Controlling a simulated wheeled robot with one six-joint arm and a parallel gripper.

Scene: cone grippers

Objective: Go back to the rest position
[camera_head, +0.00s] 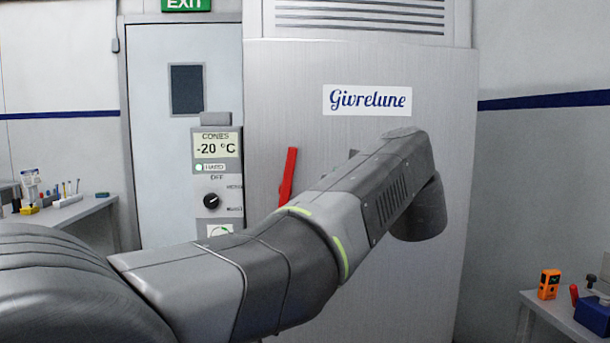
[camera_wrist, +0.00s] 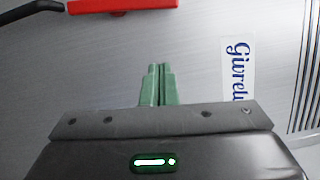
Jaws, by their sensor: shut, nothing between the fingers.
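My gripper (camera_wrist: 158,72) shows in the wrist view with its two green fingers together, shut and empty. It points at the grey brushed-metal front of the Givrelune machine (camera_head: 300,90), which also fills the wrist view (camera_wrist: 190,50). I cannot tell the gap between the fingertips and the metal. A red lever (camera_head: 287,178) stands near upright on the machine, left of my arm. It also shows at the top of the wrist view (camera_wrist: 120,5).
A control panel (camera_head: 217,170) reads "CONES -20 °C", with a black knob. A grey door (camera_head: 160,90) is behind it. A bench (camera_head: 60,212) with small tools is at left. Another bench (camera_head: 545,303) at lower right holds an orange device (camera_head: 549,284).

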